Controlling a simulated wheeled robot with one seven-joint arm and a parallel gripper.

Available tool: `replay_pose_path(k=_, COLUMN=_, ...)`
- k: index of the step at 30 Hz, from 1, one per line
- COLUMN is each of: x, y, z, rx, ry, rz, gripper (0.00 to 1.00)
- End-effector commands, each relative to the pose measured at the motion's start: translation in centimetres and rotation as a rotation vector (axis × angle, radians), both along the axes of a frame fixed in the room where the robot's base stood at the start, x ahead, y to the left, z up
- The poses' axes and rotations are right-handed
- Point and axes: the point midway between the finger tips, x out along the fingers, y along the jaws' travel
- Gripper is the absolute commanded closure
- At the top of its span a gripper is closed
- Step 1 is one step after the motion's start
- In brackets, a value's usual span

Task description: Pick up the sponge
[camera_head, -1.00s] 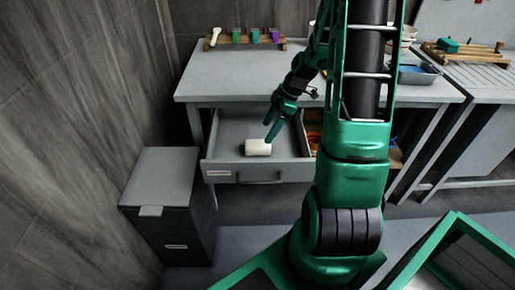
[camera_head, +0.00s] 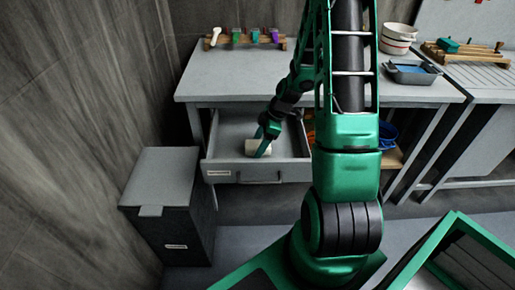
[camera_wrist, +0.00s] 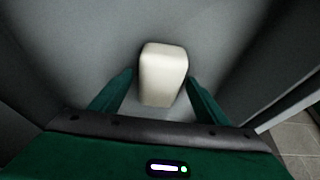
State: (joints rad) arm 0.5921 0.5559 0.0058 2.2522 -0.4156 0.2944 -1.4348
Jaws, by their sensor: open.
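The sponge (camera_head: 252,147) is a cream-white block lying in the open drawer (camera_head: 228,133) of the grey workbench. In the wrist view the sponge (camera_wrist: 163,75) lies on the grey drawer floor, between and just ahead of the fingertips. My gripper (camera_wrist: 153,88) is open, with one green finger on each side of the sponge. I cannot tell whether either finger touches it. In the head view my gripper (camera_head: 264,142) reaches down into the drawer and hides part of the sponge.
The drawer walls surround my gripper closely. A grey bin (camera_head: 165,200) stands left of the drawer. On the bench are a tool rack (camera_head: 246,42), a grey tray with blue inside (camera_head: 411,72) and white bowls (camera_head: 397,37). A blue bowl (camera_head: 387,134) shows under the bench.

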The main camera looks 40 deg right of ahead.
Motion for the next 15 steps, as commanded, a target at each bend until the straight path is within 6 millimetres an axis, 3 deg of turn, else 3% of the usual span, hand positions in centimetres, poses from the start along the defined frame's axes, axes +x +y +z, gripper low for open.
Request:
replay_pose_path(k=14, x=0.00, y=0.00, z=-0.23, rx=0.000, ry=0.000, rz=0.000, gripper=0.31)
replay_pose_path(k=15, x=0.01, y=0.00, z=-0.22, rx=0.000, ry=0.000, rz=0.000, gripper=0.39)
